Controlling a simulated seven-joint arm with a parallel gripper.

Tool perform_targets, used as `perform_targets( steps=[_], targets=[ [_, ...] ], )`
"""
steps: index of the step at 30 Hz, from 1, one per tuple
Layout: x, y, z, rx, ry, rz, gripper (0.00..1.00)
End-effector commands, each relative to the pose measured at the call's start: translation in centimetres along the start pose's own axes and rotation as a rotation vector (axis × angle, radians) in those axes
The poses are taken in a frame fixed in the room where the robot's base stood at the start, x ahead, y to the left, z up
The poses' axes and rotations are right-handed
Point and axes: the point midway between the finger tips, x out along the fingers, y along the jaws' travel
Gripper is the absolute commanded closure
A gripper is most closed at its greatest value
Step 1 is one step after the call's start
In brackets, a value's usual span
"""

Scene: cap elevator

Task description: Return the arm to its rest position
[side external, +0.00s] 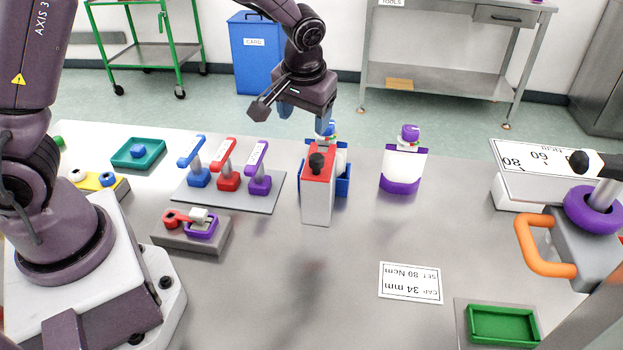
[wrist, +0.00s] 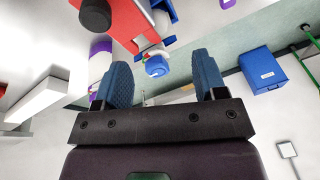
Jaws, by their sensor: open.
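My gripper (side external: 306,112) hangs from the arm above and just behind the red-and-white block, with its blue fingers pointing down. In the wrist view my gripper (wrist: 163,76) has its two blue fingers spread apart with nothing between them. The red-and-white block (side external: 317,204) with a black knob stands upright on the table. Behind it is a blue holder (side external: 343,187) with a white container that is mostly hidden. A blue cap (wrist: 158,66) shows beyond the fingers in the wrist view. Whether the gripper touches anything there is unclear.
A white-and-purple container (side external: 403,168) stands to the right. To the left are a rack (side external: 222,196) of blue, red and purple tools and a grey fixture (side external: 190,240). A grey device with an orange handle (side external: 540,252) is at the right.

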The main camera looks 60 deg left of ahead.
Motion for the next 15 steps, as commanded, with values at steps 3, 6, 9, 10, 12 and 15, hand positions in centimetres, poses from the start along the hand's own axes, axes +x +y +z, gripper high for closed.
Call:
perform_targets(
  steps=[3,6,9,10,12,15],
  targets=[
    [-3.0,-1.1,2.4,0.101,-0.028,0.046,0.35],
    [-5.5,-2.1,4.6,0.182,-0.039,0.09,0.35],
    [-8.1,-3.3,7.0,0.267,-0.032,0.14,0.35],
    [-8.9,-3.6,7.8,0.291,-0.026,0.155,0.35],
    [-10.7,-4.5,9.7,0.343,-0.007,0.188,0.35],
    [-12.7,-5.8,12.2,0.404,0.036,0.227,0.35]
  ],
)
